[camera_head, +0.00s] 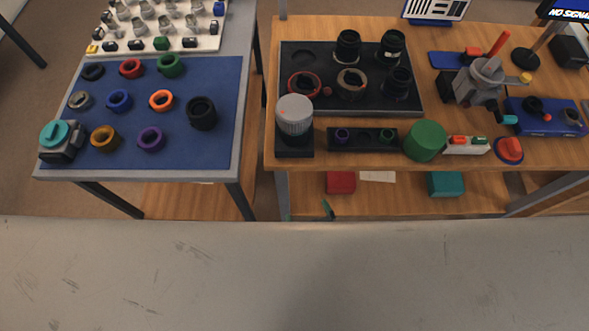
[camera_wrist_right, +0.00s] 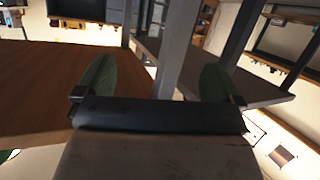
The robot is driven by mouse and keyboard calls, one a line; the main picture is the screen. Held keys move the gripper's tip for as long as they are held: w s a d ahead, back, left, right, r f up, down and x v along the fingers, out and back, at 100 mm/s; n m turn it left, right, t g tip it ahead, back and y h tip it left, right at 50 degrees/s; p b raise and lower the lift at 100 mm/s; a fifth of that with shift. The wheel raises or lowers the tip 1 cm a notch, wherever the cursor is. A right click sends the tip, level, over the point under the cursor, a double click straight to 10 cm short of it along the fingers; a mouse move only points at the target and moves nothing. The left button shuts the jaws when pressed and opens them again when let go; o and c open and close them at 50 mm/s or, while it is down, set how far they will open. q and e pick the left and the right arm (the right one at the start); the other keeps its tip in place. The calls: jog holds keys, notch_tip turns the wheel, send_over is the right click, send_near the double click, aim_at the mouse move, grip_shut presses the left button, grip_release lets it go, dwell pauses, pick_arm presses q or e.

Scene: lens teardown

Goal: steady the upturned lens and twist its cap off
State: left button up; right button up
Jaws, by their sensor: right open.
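A thick cylinder with a light grey ribbed top (camera_head: 295,113) stands upright on a black block at the front left of the wooden bench; it may be the capped lens, but I cannot tell cap from barrel. Several black lenses, one at the back (camera_head: 347,46) and one at the right (camera_head: 397,83), stand on a dark tray (camera_head: 410,107) behind it. My right gripper (camera_wrist_right: 157,82) has its two green fingers wide apart with nothing between them. In the head view only its fingertips (camera_head: 308,212) seem to show, below the bench's front edge. My left gripper is out of view.
A black holder (camera_head: 363,148) with small rings, a green cylinder (camera_head: 425,140) and a red dome (camera_head: 509,149) line the bench front. A grey clamp-like device (camera_head: 478,82) stands at right. A blue mat (camera_head: 222,130) with several coloured rings covers the left table. A gap separates the tables.

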jog(key=w+a+r+m+t, duration=0.1)
jog(key=w+a+r+t, duration=0.15)
jog(key=r, duration=0.75)
jog(key=m+t+h, duration=0.2)
jog(key=m+h, duration=0.2)
jog(key=h, duration=0.1)
send_near(294, 123)
notch_tip(294, 123, down, 5)
jog(key=w, duration=1.3)
jog(key=shift+w+d+f, duration=0.1)
jog(key=shift+w+f, duration=0.1)
jog(key=shift+w, duration=0.2)
jog(key=c, duration=0.8)
jog(key=o, duration=0.8)
jog(key=shift+s, duration=0.1)
jog(key=s, duration=1.2)
